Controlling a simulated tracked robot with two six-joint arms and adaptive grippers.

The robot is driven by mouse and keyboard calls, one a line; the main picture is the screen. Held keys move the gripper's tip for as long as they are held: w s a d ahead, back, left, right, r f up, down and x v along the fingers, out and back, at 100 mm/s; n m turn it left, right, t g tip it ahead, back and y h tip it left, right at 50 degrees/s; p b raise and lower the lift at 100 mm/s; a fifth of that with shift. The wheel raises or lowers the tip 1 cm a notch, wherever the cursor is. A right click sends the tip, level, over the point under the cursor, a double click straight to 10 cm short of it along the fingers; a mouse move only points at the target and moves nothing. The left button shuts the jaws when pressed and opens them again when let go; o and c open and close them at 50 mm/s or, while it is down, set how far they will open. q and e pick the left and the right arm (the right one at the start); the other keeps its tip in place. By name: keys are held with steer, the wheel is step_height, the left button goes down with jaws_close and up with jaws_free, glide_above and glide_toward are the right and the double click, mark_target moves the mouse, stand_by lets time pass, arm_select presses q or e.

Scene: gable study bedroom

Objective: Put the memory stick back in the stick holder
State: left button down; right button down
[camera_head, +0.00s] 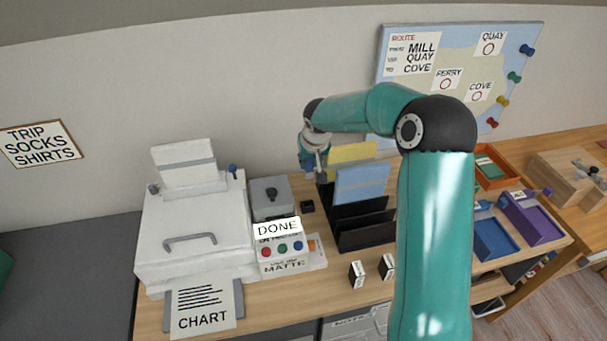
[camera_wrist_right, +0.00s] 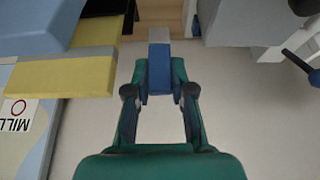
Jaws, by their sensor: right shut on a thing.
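The memory stick (camera_wrist_right: 159,72) is blue with a grey metal end. In the right wrist view it is between the fingertips of my right gripper (camera_wrist_right: 160,92), which is shut on it, with the grey end pointing away from the gripper. In the head view my right gripper (camera_head: 314,152) is up by the wall, left of the yellow and blue folders. A small black block (camera_head: 307,206), which looks like the stick holder, sits on the desk below it, apart from the gripper. My left gripper is out of view.
A black file rack (camera_head: 365,236) with folders stands right of the block. A grey box (camera_head: 270,192) with a knob and a white printer (camera_head: 190,235) stand left. Blue (camera_head: 493,240) and purple (camera_head: 533,218) trays are far right. Two small boxes stand in front of the rack.

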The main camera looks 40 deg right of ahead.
mark_target(309, 173)
step_height(309, 173, down, 5)
steer(key=shift+w+a+f+b, duration=0.1)
steer(key=shift+b, duration=0.65)
steer(key=shift+b, duration=0.55)
step_height(309, 173, down, 6)
steer(key=b, duration=0.5)
steer(key=shift+r+b, duration=0.2)
steer(key=shift+b, duration=0.15)
steer(key=shift+b, duration=0.85)
stand_by(1.0)
steer(key=shift+f+b, duration=1.75)
steer(key=shift+b, duration=0.2)
steer(key=c, duration=0.9)
jaws_free()
